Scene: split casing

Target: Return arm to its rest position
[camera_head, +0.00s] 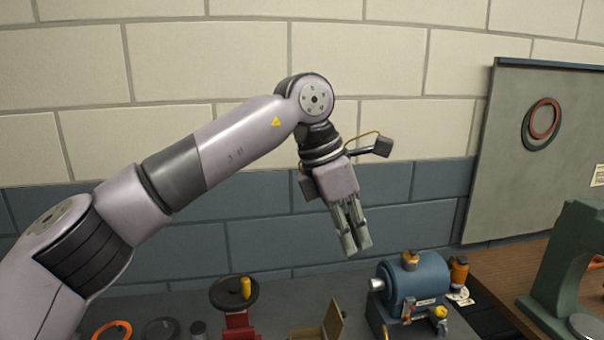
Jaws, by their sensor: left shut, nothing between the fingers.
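My left arm reaches in from the left, raised above the bench. My left gripper (356,251) hangs at its end, pointing down, with its fingers together and nothing between them. It is in the air, and in the picture its fingertips are up and left of the blue motor-like casing (402,287). My right gripper is not in this view.
A grey workbench (290,290) runs along the bottom. On it are a red device with a dark handwheel (233,293), an open tan box (333,318), an orange ring (111,330) and an orange-brown bottle (459,270). A green machine (567,265) stands at right. A board (500,180) with rings is on the brick wall.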

